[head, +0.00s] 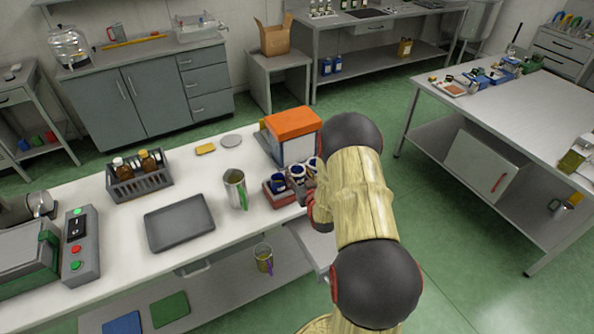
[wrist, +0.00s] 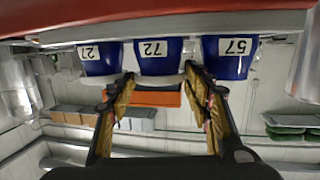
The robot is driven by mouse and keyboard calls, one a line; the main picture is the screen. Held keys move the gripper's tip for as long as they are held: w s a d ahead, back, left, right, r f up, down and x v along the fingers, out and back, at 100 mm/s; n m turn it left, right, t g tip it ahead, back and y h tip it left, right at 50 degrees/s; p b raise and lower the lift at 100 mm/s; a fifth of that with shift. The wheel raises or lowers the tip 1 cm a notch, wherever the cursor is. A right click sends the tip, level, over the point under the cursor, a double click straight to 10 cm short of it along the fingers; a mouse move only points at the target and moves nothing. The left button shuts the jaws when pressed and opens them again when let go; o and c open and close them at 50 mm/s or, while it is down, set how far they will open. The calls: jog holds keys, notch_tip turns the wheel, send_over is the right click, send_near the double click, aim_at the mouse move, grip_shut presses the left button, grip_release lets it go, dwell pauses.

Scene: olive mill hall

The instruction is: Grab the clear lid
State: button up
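No clear lid can be picked out with certainty. A flat, round pale grey disc (head: 231,140) lies on the white bench behind the metal jug; I cannot tell if it is a lid. Three small blue cups with pale rims stand in a red holder (head: 281,199) near my arm. In the wrist view the cups carry number labels: a left cup (wrist: 99,62), a middle cup (wrist: 158,58) and a right cup (wrist: 229,60). My gripper (wrist: 159,76) is open, its fingertips apart on either side of the middle cup's rim.
Bare bench top lies between the tray and the jug.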

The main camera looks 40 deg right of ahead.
jog(key=shift+c, duration=1.2)
